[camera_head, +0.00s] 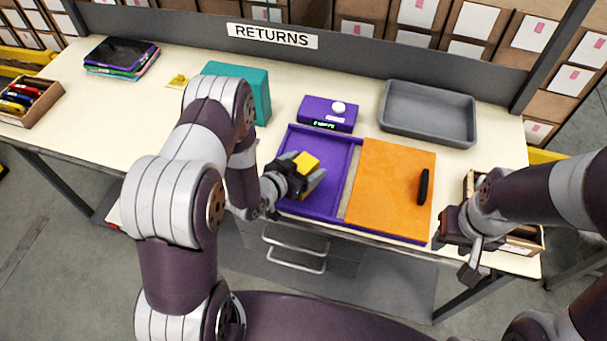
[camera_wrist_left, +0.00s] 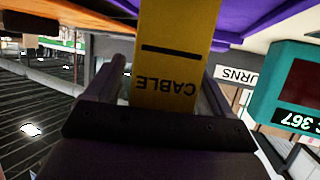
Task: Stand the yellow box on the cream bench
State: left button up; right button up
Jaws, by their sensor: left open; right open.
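The yellow box (camera_head: 307,162) is at the purple tray (camera_head: 326,152) on the cream bench (camera_head: 180,130). In the left wrist view the yellow box (camera_wrist_left: 176,50) shows a black bar and the upside-down word CABLE. My left gripper (camera_head: 306,174) is open, with its fingers on either side of the box; I cannot tell whether they touch it. The gripper hides part of the box, so its base and tilt are unclear. My right gripper (camera_head: 456,258) is open and empty by the bench's front edge, at the right.
Behind stand a purple scale (camera_head: 327,113), a grey bin (camera_head: 428,112) and a teal box (camera_head: 262,95). The bench's left middle is mostly clear.

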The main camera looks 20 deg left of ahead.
pick_arm(q)
jog(key=shift+s+a+r, duration=0.1)
jog(key=shift+s, duration=0.05)
jog(key=c, duration=1.1)
jog(key=shift+c, duration=0.7)
